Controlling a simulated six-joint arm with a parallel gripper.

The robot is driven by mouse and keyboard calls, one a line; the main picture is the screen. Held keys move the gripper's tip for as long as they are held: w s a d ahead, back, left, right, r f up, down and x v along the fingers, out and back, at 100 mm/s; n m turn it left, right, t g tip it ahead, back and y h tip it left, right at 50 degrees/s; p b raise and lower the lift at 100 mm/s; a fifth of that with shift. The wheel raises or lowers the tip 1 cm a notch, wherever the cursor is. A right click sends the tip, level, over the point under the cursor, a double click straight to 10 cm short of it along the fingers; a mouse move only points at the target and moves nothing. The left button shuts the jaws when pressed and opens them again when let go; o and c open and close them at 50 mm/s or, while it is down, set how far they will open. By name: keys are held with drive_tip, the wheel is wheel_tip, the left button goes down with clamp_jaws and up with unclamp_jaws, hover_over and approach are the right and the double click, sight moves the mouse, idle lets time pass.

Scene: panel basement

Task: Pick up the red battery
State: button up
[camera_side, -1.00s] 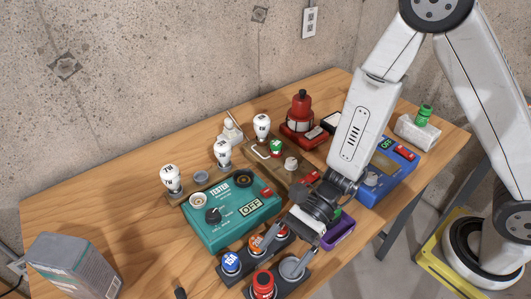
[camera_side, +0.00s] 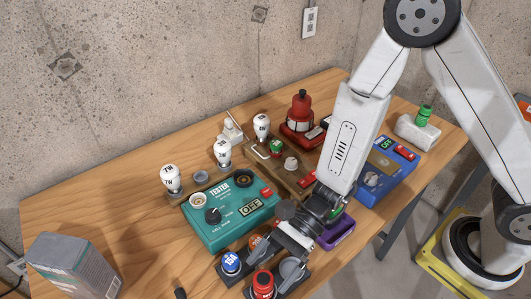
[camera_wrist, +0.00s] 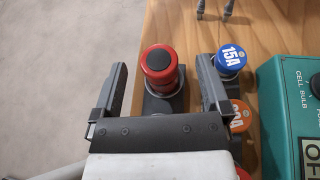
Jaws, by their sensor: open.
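The red battery (camera_side: 263,284) stands upright in a dark holder at the table's front edge in the side view. The wrist view shows it from above as a red cylinder with a black top (camera_wrist: 159,65). My gripper (camera_side: 292,236) is open and empty, above and behind the battery in the side view. In the wrist view the battery appears between the two spread jaws (camera_wrist: 163,72), with no visible contact. The height gap is hard to tell.
A blue 15A fuse (camera_side: 231,262) and an orange fuse (camera_wrist: 240,114) stand close beside the battery. A teal tester (camera_side: 225,238) lies to the left, a purple bin (camera_side: 338,236) and a blue box (camera_side: 385,181) to the right. Bare wood lies at the front left.

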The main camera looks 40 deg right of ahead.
sight(267, 275)
drive_tip(key=shift+x, duration=2.2)
drive_tip(key=shift+s, duration=0.1)
clamp_jaws()
